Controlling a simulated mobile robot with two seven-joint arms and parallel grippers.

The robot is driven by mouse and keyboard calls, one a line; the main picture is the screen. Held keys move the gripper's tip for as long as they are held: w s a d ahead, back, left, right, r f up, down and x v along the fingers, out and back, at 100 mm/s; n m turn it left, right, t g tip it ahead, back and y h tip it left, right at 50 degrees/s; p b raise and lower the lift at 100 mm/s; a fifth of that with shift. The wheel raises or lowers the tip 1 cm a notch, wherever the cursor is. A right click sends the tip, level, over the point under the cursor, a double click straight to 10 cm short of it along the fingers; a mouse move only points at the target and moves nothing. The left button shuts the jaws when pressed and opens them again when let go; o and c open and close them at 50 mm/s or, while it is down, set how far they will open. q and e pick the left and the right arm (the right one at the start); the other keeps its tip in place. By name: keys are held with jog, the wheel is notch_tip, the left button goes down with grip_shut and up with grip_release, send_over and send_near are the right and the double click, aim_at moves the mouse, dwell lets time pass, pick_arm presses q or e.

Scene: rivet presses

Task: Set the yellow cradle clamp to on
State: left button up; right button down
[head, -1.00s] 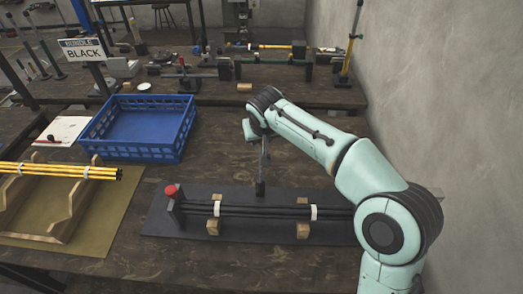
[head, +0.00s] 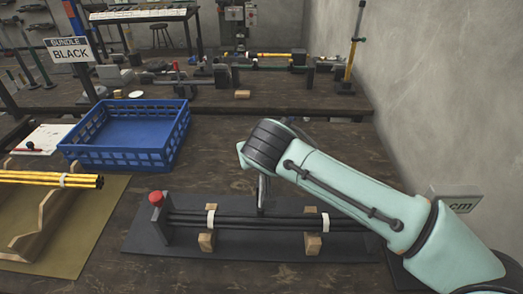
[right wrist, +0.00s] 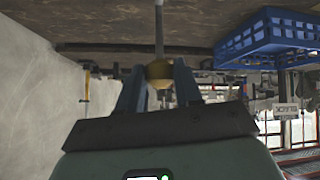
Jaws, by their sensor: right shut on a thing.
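The wooden cradle (head: 50,220) with the yellow rods (head: 50,179) stands at the left in the head view. The black rods (head: 265,223) lie across wooden blocks on a dark plate, with white bands around them and a red knob (head: 156,198) at their left end. A grey lever (head: 262,195) rises behind these rods, below my right wrist. In the right wrist view my right gripper (right wrist: 160,66) is shut on a yellowish ball knob (right wrist: 159,71) on a thin rod. In the head view my arm hides this grip. My left gripper is not in view.
A blue crate (head: 125,155) stands behind the yellow rods, near a sign reading BUNDLE BLACK (head: 68,50). A grey wall (head: 430,90) bounds the right side. A back bench (head: 235,105) holds tools. Bare bench top lies between crate and arm.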

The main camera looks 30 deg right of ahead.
jog(key=shift+s+a+f+g, duration=0.15)
jog(key=shift+f+g, duration=0.15)
jog(key=shift+f, duration=0.15)
jog(key=c, duration=0.8)
grip_release()
jog(key=shift+r, duration=0.1)
jog(key=shift+r, duration=0.15)
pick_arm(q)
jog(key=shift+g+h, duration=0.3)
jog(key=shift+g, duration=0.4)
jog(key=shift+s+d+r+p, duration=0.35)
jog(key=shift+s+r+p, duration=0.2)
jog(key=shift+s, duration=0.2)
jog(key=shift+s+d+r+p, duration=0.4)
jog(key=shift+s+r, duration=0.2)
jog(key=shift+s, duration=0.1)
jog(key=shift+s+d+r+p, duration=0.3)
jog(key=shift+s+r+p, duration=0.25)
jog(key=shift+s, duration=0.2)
pick_arm(e)
jog(key=shift+v, duration=6.65)
jog(key=shift+s, duration=0.1)
